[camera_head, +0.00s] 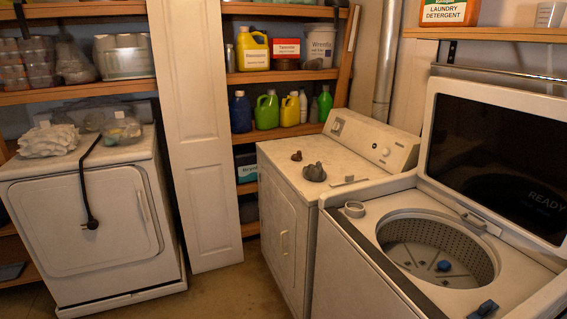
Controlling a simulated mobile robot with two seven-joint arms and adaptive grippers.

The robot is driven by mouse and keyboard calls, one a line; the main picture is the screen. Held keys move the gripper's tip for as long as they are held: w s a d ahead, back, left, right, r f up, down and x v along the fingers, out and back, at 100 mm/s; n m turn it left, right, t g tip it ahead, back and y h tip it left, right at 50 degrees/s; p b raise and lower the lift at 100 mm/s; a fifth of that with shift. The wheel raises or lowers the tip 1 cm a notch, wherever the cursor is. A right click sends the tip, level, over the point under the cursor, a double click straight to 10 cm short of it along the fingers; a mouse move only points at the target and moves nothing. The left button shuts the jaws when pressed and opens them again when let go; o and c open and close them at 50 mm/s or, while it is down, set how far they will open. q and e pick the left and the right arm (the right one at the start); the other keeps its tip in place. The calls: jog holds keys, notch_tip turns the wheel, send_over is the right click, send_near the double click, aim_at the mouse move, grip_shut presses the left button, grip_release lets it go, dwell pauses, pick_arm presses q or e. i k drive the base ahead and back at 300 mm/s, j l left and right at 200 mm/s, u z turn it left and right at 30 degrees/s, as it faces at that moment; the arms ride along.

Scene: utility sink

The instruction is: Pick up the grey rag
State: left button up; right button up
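A small crumpled grey lump (314,172), which looks like the grey rag, lies on the white top of the middle machine (345,165). A smaller brown lump (296,156) lies just behind it to the left. A pale, off-white heap of cloth (48,140) lies on the left white machine (85,215). Neither of my grippers shows in the head view, and nothing covers the grey lump.
The right washer (355,250) has its lid open, with a blue item (444,266) in the drum. A black cord (85,185) hangs over the left machine's front. A white folding door (195,120) stands between machines. Shelves hold bottles. Floor (225,290) is clear centrally.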

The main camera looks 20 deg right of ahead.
aim_at(312, 172)
jog(key=i+z, duration=0.35)
jog(key=i+j+z, duration=0.8)
jog(key=z, duration=0.2)
jog(key=i+j+z, duration=0.5)
jog(key=z, duration=0.2)
